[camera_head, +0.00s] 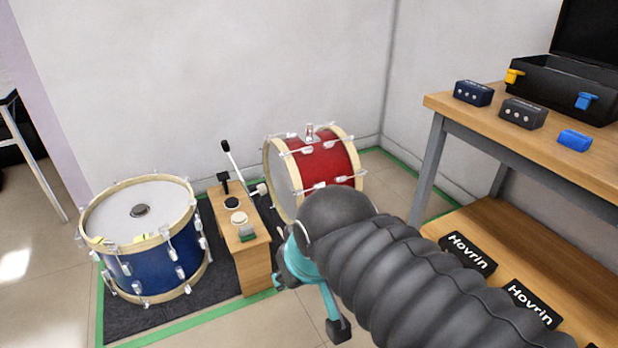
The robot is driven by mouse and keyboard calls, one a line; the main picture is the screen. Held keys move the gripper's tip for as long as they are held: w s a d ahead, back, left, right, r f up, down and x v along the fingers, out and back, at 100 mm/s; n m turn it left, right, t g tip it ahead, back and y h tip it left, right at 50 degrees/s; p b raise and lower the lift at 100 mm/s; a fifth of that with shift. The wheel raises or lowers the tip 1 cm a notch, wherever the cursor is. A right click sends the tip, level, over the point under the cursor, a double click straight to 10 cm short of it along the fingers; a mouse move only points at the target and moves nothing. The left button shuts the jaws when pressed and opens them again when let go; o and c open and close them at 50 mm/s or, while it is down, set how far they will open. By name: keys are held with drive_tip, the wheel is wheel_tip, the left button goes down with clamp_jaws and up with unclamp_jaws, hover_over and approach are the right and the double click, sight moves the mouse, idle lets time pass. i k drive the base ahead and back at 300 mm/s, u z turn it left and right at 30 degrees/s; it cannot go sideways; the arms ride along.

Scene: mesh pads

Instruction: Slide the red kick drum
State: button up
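The red kick drum (325,166) lies on its side on the floor near the back wall, with a pale wood hoop at each end and silver lugs. Its white head faces left. My dark ribbed arm hides its lower right part. My gripper (306,308), teal and dark grey, hangs in front of the drum, nearer the camera. Its fingers are partly hidden by the arm, and I cannot tell how far apart they are. I see no clear contact between gripper and drum.
A blue drum (137,268) stands upright at left on a dark mat (120,318) edged with green tape. A wooden box (252,262) with a pedal stands between the drums. At right, a wooden bench (515,125) holds small boxes and a black toolbox (572,88).

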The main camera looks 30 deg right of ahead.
sight(295, 166)
drive_tip(key=u, duration=0.1)
drive_tip(key=k, duration=0.4)
drive_tip(key=z, duration=0.9)
drive_tip(key=i, duration=1.3)
drive_tip(key=u, duration=0.2)
